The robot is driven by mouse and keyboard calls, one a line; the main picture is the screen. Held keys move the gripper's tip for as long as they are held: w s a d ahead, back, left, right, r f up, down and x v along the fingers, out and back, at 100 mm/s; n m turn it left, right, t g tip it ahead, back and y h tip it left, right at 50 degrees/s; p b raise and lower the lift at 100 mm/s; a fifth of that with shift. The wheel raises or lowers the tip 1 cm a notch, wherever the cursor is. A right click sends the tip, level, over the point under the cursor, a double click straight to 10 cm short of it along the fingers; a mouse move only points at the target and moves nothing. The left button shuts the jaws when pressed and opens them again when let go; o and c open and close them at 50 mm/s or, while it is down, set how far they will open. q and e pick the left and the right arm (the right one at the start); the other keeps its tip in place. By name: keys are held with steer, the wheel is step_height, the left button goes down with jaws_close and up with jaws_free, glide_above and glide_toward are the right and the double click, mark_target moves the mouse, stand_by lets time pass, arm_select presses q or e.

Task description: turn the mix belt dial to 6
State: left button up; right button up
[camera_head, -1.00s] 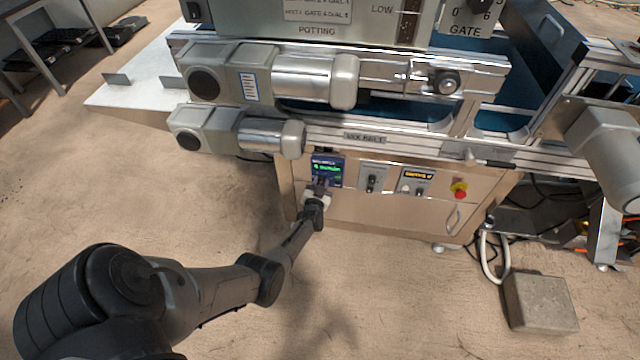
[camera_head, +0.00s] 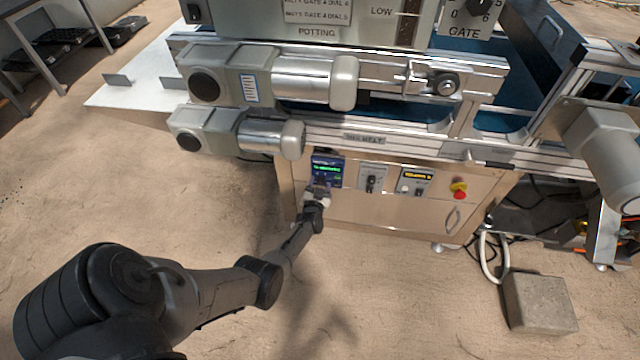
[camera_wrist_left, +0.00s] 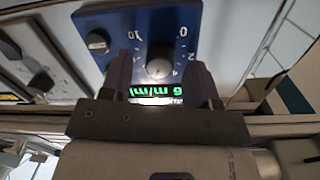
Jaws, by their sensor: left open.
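My left gripper (camera_head: 320,190) is at the panel. In the wrist view its open fingers (camera_wrist_left: 161,78) stand either side of the dial; contact cannot be told.
To the right are a switch box (camera_head: 372,178), a yellow-lit display (camera_head: 418,175) and a red stop button (camera_head: 459,194). A motor (camera_head: 270,138) overhangs the panel. A grey block (camera_head: 540,303) lies on the floor.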

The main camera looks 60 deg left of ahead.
arm_select(q)
steer(key=p+v, duration=0.6)
steer(key=v, duration=0.7)
stand_by(0.4)
